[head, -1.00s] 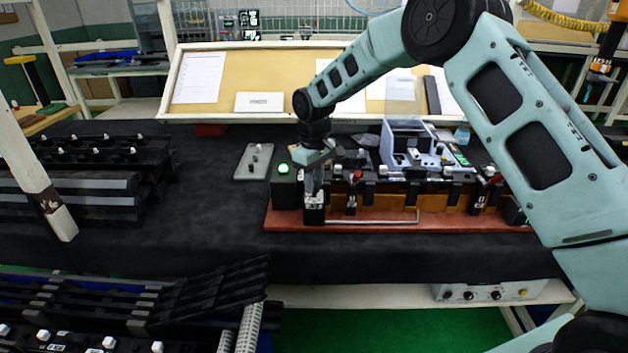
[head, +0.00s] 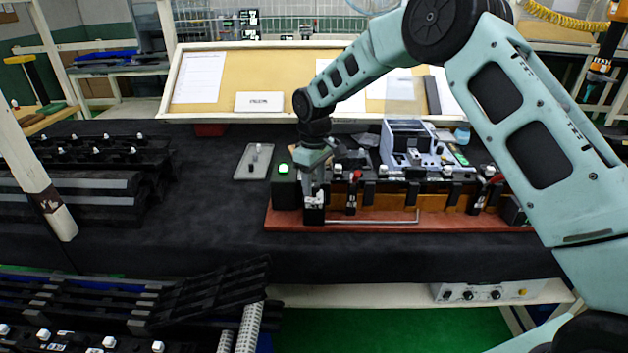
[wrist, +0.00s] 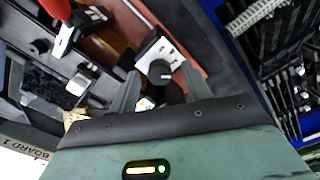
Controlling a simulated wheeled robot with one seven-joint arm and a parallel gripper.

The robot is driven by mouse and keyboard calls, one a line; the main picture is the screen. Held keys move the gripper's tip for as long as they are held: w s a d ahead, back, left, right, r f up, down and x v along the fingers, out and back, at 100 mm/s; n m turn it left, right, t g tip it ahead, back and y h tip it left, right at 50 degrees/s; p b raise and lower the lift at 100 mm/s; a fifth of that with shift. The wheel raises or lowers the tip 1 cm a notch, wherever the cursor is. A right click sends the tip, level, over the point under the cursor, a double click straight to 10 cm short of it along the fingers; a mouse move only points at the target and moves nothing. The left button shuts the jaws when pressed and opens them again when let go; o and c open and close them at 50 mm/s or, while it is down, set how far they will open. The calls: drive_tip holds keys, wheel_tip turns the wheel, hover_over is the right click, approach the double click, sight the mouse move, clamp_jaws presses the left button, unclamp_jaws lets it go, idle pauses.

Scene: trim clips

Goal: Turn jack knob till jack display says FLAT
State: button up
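The jack knob (wrist: 160,72) is a round black knob with a small white mark, on a white-faced block (wrist: 152,47) in the wrist view. My gripper (wrist: 160,88) has one finger on each side of the knob, with gaps visible between fingers and knob, so it looks open. In the head view my gripper (head: 314,190) points down over the dark block at the left end of the red-brown base (head: 365,226). Small white marks show on that block's front; I cannot read any jack display wording. The knob is hidden in the head view.
A dark box with a lit green button (head: 283,169) stands just left of my gripper. Red-handled clamps (head: 354,177) line the fixture to the right. A grey tray (head: 242,172) lies behind left. A white card (head: 259,102) has text too small to read. Dark cloth is clear in front.

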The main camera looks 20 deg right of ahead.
sight(314, 185)
drive_tip(key=shift+r, duration=0.1)
wheel_tip(314, 185, up, 17)
drive_tip(key=b, duration=0.3)
drive_tip(key=shift+r, duration=0.15)
drive_tip(key=s+a+f, duration=0.1)
drive_tip(key=s+a, duration=0.4)
drive_tip(key=s, duration=0.6)
drive_tip(key=s+a+f, duration=0.2)
drive_tip(key=s+a, duration=0.4)
drive_tip(key=s, duration=0.5)
drive_tip(key=s+d+f, duration=0.2)
drive_tip(key=s+f, duration=0.1)
drive_tip(key=s, duration=0.7)
drive_tip(key=s+d+f, duration=0.3)
drive_tip(key=s, duration=0.7)
drive_tip(key=shift+s+f+y, duration=0.15)
drive_tip(key=shift+y, duration=0.15)
